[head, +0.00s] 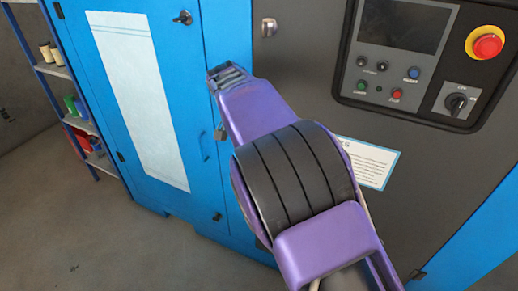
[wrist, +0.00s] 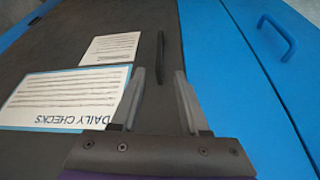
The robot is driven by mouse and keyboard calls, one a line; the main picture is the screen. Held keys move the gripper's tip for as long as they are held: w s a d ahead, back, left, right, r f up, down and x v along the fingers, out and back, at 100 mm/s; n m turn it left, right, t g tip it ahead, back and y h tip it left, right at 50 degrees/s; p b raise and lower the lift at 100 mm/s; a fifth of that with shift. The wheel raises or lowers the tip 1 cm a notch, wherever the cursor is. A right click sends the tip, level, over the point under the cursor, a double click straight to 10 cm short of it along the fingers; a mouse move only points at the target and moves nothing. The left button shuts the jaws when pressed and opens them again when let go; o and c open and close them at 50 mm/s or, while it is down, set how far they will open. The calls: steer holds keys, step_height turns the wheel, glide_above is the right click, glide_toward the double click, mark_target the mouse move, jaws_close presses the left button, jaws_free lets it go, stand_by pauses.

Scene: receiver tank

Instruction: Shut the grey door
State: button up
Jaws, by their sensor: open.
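The grey door (head: 310,60) is the dark panel with a control panel on it, right of the blue door in the head view. It also fills the left and middle of the wrist view (wrist: 100,27). A slim dark upright handle (wrist: 161,58) is on it near its edge by the blue. My gripper (wrist: 161,88) is open and empty, its fingertips just short of the handle, which lines up between them. In the head view my gripper (head: 227,74) is near the door's left edge; my arm hides the handle and part of the door. I cannot tell how far the door stands open.
A blue door (head: 185,100) with a white sheet and a blue handle (wrist: 278,38) is beside it. The control panel (head: 415,60) has a red emergency button (head: 487,43). A shelf (head: 75,120) stands at far left. The floor (head: 90,235) in front is clear.

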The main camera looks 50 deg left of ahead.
steer(key=v, duration=0.5)
steer(key=shift+r, duration=0.1)
stand_by(0.5)
